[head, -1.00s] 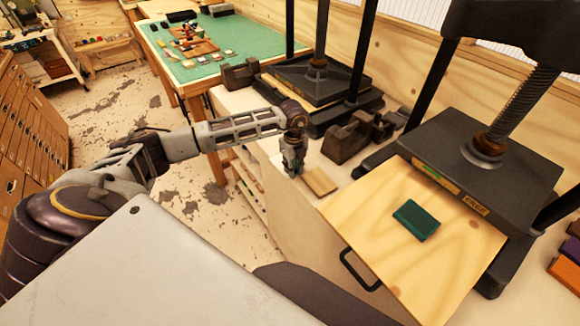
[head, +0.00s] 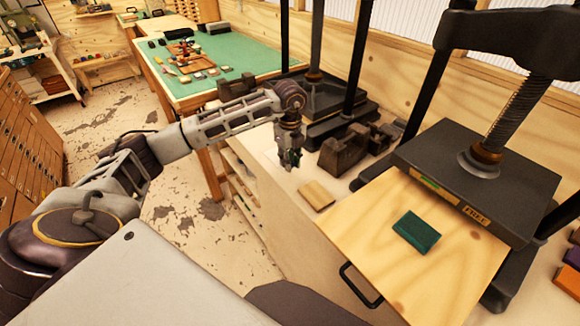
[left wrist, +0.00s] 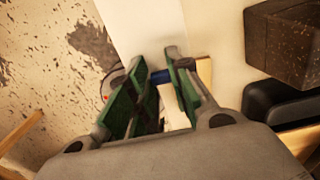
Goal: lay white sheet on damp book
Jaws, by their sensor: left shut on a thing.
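My left gripper (head: 290,158) is raised above the bench, near a flat tan block (head: 316,195). A green book (head: 416,231) lies flat on the light wooden board (head: 385,270) in front of the right press. I cannot tell whether it is damp. My right gripper is not in view.
The right press (head: 475,175) stands over the board's back edge; its label seems to read FREE. A second press (head: 325,100) and dark brown blocks (head: 345,147) stand behind my gripper. A green-mat table (head: 222,65) is farther back. Coloured blocks (head: 568,275) lie far right.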

